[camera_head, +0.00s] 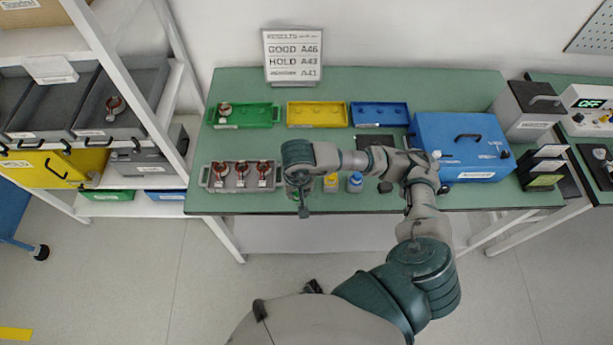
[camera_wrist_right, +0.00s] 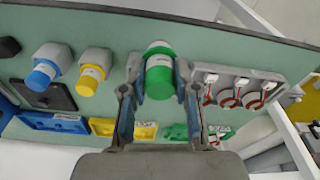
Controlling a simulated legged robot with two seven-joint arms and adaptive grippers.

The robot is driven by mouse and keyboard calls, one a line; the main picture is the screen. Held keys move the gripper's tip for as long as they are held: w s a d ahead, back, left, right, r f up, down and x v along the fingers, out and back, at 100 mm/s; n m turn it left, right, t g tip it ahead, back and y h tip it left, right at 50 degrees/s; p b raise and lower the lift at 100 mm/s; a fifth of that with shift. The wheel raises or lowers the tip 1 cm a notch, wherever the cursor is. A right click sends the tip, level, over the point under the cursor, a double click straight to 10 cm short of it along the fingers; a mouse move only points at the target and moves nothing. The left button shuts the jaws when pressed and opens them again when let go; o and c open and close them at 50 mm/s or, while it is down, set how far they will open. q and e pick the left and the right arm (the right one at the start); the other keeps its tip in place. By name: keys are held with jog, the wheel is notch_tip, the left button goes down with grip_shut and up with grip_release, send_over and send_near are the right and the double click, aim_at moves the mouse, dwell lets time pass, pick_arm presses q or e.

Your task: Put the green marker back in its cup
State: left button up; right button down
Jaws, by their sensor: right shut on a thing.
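The green marker (camera_wrist_right: 159,74) is between the two fingers of my right gripper (camera_wrist_right: 160,82), which is shut on it. Its green end points toward the wrist camera, and a pale band shows behind that end. Grey shapes flank the marker; I cannot tell whether any of them is its cup, or whether the marker is inside one. In the head view my right gripper (camera_head: 303,195) is over the table's front edge, left of the yellow marker (camera_head: 331,183), and mostly hides the green one. My left gripper is not in view.
The yellow (camera_wrist_right: 88,82) and blue (camera_wrist_right: 41,76) markers stand in grey cups nearby. A grey tray (camera_head: 203,176) of several copper stators is left of my gripper. Green, yellow (camera_head: 318,124) and blue bins line the back; a blue case (camera_head: 450,135) stands right.

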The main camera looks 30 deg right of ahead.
jog(key=w+d+f, duration=0.1)
jog(key=d, duration=0.1)
jog(key=w+d+f, duration=0.1)
jog(key=w+d, duration=0.1)
jog(key=w+d+f, duration=0.2)
jog(key=shift+d+p, duration=0.15)
jog(key=shift+p, duration=0.25)
jog(key=shift+w+a+f, duration=0.1)
jog(key=shift+a, duration=0.35)
jog(key=c, duration=0.9)
grip_release()
jog(key=shift+d, duration=0.1)
jog(key=shift+o, duration=0.2)
jog(key=shift+d+f, duration=0.1)
jog(key=shift+d, duration=0.4)
jog(key=shift+r, duration=0.2)
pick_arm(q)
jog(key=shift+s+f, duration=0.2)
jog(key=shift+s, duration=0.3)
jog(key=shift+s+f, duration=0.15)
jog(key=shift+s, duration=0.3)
pick_arm(e)
notch_tip(320, 180, up, 12)
jog(key=s, duration=0.1)
jog(key=shift+s+a+f, duration=0.15)
jog(key=shift+a+f, duration=0.05)
jog(key=shift+a, duration=0.1)
